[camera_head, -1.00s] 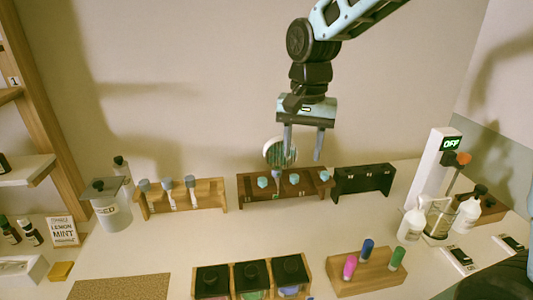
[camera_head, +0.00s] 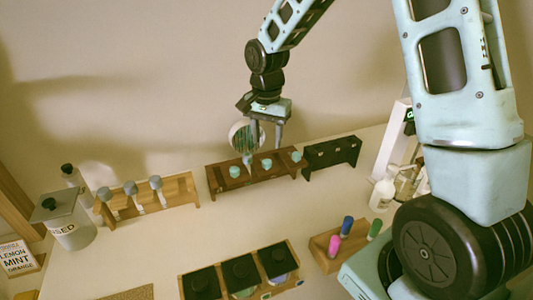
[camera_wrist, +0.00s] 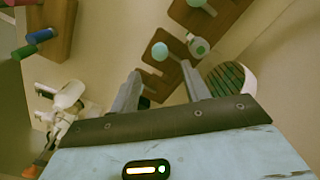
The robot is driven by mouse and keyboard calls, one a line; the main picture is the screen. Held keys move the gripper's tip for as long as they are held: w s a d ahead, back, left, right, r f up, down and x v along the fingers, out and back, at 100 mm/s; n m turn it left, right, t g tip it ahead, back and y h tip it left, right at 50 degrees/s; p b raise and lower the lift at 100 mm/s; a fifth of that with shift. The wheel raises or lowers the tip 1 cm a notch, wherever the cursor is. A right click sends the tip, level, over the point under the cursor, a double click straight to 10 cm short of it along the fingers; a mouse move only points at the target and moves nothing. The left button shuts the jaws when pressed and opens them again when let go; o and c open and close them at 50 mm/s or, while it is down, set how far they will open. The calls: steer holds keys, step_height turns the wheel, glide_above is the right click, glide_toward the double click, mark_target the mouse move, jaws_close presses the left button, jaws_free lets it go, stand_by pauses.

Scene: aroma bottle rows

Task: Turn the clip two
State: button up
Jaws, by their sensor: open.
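My gripper (camera_head: 267,147) is open and empty above the middle dark-brown rack (camera_head: 216,187). Its two fingers point down, and the wrist view shows a gap between their tips (camera_wrist: 161,70). A round disc with green stripes and a pale rim (camera_head: 243,137) stands just left of the fingers; it is at the right in the wrist view (camera_wrist: 228,82). The rack holds teal-topped droppers, one at its left (camera_head: 234,171) and one in its middle (camera_head: 266,163). A white-and-green round top (camera_wrist: 197,46) shows near the disc. I cannot tell which part is clip two.
A light wooden rack (camera_head: 182,190) with grey-topped droppers is left, and a black rack (camera_head: 333,153) is right. In front are a box of black-lidded jars (camera_head: 240,273) and a block (camera_head: 322,255) with coloured caps. My upper arm hides the right side.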

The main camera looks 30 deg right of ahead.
mark_target(267, 161)
step_height(267, 161, down, 7)
steer(key=shift+r+p, duration=0.1)
steer(key=shift+p, duration=0.4)
steer(key=c, duration=1)
